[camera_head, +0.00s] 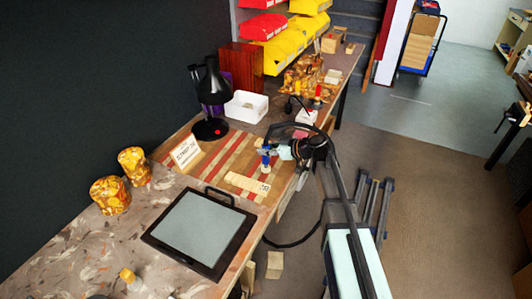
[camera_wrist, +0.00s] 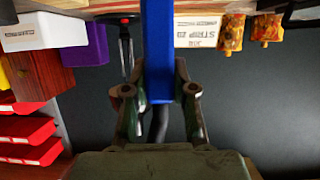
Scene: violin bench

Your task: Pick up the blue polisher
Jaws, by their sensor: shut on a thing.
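The blue polisher (camera_head: 265,160) is upright in the head view, near the right edge of the striped board, with a pale lower end. My gripper (camera_head: 272,151) is at its upper part. In the wrist view the polisher's long blue body (camera_wrist: 158,45) passes between the two fingers of my gripper (camera_wrist: 160,92), which are shut on it. I cannot tell whether its lower end touches the board.
A striped board (camera_head: 222,150) lies under the polisher, with a pale labelled strip (camera_head: 247,183) on it. A sign (camera_head: 186,152), a black lamp (camera_head: 210,128) and a white box (camera_head: 246,106) stand behind. A black-framed tablet (camera_head: 199,230) lies in front.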

